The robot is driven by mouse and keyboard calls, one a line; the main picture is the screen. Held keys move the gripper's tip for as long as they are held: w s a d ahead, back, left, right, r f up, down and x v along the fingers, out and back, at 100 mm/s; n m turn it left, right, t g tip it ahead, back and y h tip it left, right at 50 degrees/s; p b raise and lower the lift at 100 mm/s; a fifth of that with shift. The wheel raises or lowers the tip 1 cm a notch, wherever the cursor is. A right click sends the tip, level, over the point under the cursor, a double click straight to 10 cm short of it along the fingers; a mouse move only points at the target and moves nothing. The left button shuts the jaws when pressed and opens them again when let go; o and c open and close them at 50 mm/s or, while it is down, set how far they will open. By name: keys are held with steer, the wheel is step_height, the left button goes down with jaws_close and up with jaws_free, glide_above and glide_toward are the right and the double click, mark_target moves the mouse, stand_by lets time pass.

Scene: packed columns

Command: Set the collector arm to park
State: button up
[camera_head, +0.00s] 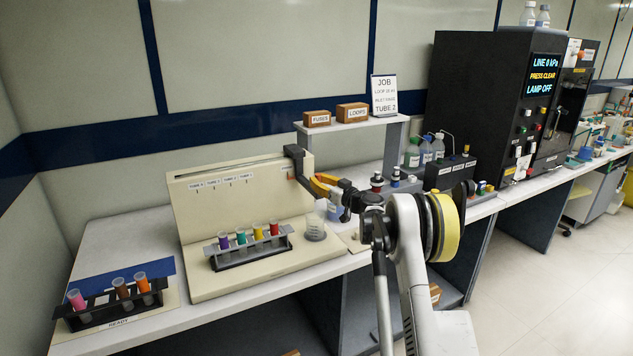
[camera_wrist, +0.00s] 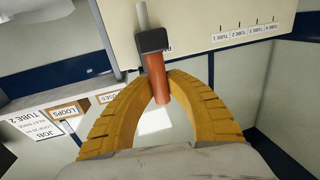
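The collector arm (camera_head: 296,158) is a black bar at the top right end of the cream collector panel (camera_head: 240,200), past the labels TUBE 1 to TUBE 4. In the wrist view its black end block (camera_wrist: 151,41) carries a red-brown handle (camera_wrist: 157,84). The yellow fingers of my gripper (camera_wrist: 160,78) lie on both sides of this handle and appear to be closed on it. In the head view my gripper (camera_head: 318,187) is at the collector arm, partly hidden by my wrist. I cannot read a park mark.
A rack (camera_head: 250,258) with several coloured tubes stands on the panel's base, beside a clear beaker (camera_head: 315,228). A READY rack (camera_head: 110,312) is at the left. A shelf (camera_head: 350,126) with FUSES and LOOPS boxes and a JOB card (camera_head: 384,95) stands behind.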

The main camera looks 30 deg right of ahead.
steer(key=o, duration=0.5)
steer(key=shift+s+d, duration=0.1)
steer(key=shift+d, duration=0.35)
steer(key=shift+a, duration=0.1)
steer(key=s+d, duration=0.2)
steer(key=s, duration=0.9)
steer(key=shift+s, duration=0.35)
steer(key=shift+d, duration=0.1)
